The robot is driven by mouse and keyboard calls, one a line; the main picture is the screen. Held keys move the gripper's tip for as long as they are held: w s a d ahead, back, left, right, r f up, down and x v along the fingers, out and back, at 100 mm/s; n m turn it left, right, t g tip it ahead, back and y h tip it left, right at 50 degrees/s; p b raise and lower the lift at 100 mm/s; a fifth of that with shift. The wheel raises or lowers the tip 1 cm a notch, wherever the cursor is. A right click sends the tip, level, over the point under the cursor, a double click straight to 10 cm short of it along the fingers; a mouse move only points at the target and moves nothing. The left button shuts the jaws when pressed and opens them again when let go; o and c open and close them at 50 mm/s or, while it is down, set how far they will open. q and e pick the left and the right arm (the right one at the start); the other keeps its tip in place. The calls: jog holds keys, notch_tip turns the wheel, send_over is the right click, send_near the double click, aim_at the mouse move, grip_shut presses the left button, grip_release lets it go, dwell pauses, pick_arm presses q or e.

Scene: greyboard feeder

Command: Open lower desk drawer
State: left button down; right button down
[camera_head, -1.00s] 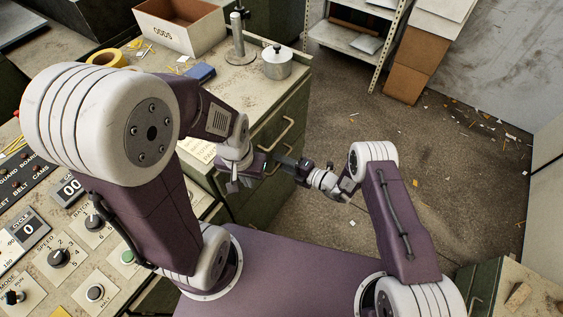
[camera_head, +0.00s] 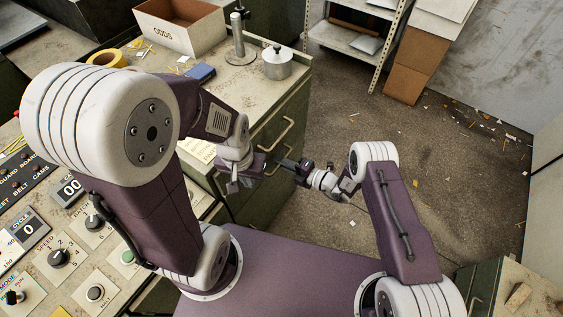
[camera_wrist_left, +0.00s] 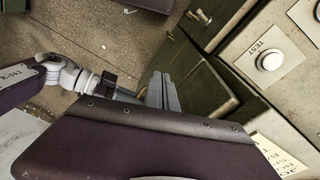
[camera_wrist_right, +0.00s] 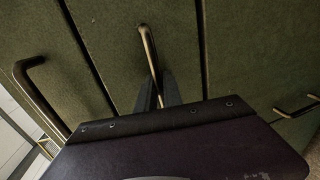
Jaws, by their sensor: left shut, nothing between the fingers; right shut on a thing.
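The green desk's drawers (camera_head: 285,105) face right in the head view, with an upper bar handle (camera_head: 288,132). My right gripper (camera_wrist_right: 152,95) is shut around a metal bar handle (camera_wrist_right: 146,42) on the middle green drawer front in the right wrist view. In the head view, it is low at the drawer fronts, where the arms hide much of that handle. My left gripper (camera_wrist_left: 162,90) is shut and empty beside the green desk, below its top. I cannot see any clear gap at the held drawer.
Other handles (camera_wrist_right: 38,90) and (camera_wrist_right: 298,107) flank the held one. The desk top carries an ODDS box (camera_head: 180,28), a metal pot (camera_head: 277,64) and a stand (camera_head: 240,40). A control panel (camera_head: 75,235) is at left.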

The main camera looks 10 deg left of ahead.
dwell(0.8)
jog(key=f+v, duration=0.2)
jog(key=v, duration=1)
jog(key=d+f+v, duration=0.1)
jog(key=f+v, duration=0.2)
jog(key=v, duration=1)
jog(key=shift+d+p, duration=0.2)
jog(key=shift+p, duration=0.2)
jog(key=shift+s+f, duration=0.1)
jog(key=shift+f, duration=0.05)
jog(key=c, duration=1.5)
grip_release()
